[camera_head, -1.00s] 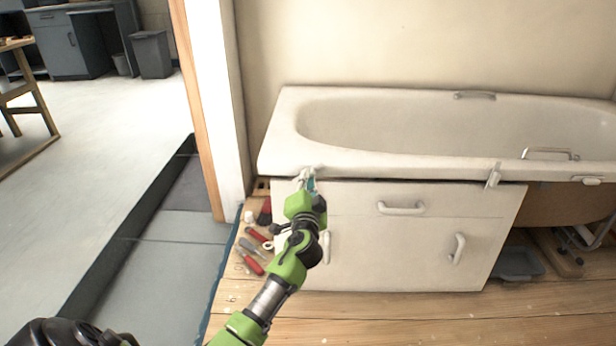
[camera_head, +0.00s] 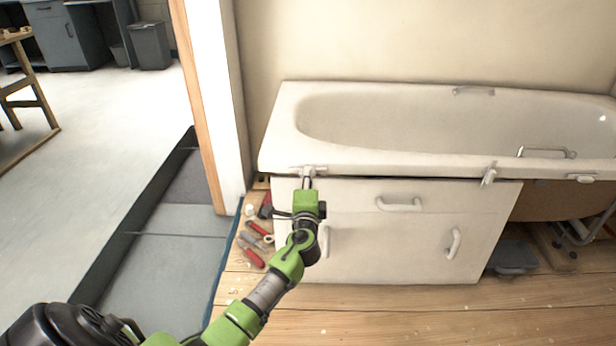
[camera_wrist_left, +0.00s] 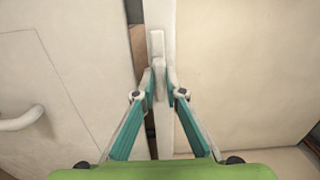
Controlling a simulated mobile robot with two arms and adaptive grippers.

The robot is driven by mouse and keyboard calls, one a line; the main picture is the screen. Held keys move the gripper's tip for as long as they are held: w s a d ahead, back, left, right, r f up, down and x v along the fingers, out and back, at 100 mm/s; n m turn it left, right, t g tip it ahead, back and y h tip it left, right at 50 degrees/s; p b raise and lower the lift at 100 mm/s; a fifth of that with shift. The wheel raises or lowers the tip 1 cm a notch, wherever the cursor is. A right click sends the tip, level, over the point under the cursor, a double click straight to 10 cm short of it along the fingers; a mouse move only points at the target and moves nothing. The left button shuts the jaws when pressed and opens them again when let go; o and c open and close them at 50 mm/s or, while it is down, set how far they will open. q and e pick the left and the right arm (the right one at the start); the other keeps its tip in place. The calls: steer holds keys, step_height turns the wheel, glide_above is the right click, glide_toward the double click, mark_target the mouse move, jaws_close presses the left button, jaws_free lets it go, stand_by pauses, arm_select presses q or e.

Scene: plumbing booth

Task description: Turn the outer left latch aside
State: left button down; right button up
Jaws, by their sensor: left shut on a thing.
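The outer left latch (camera_head: 316,168) is a small pale piece on the front rim of the bathtub (camera_head: 281,153), near its left end. It lies sideways along the rim, above the white front panel (camera_head: 350,245). My left gripper (camera_head: 308,177) is at the latch and shut on it. In the left wrist view, the latch (camera_wrist_left: 157,45) lies along the rim strip, with the fingertips of my left gripper (camera_wrist_left: 160,80) on either side of its near part. The fingers hide some of it. My right gripper is not in view.
A second latch (camera_head: 489,175) hangs upright on the rim at the right. The panel has several handles, one at upper middle (camera_head: 400,204). Red-handled tools (camera_head: 251,257) lie on the floor left of the panel. A door frame (camera_head: 205,110) stands at the left.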

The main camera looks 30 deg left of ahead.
arm_select(q)
steer(key=shift+f, duration=0.1)
stand_by(0.3)
steer(key=c, duration=2.1)
jaws_free()
steer(key=shift+s+d, duration=0.1)
steer(key=v, duration=1.1)
steer(key=shift+s+d, duration=0.1)
steer(key=shift+s, duration=0.3)
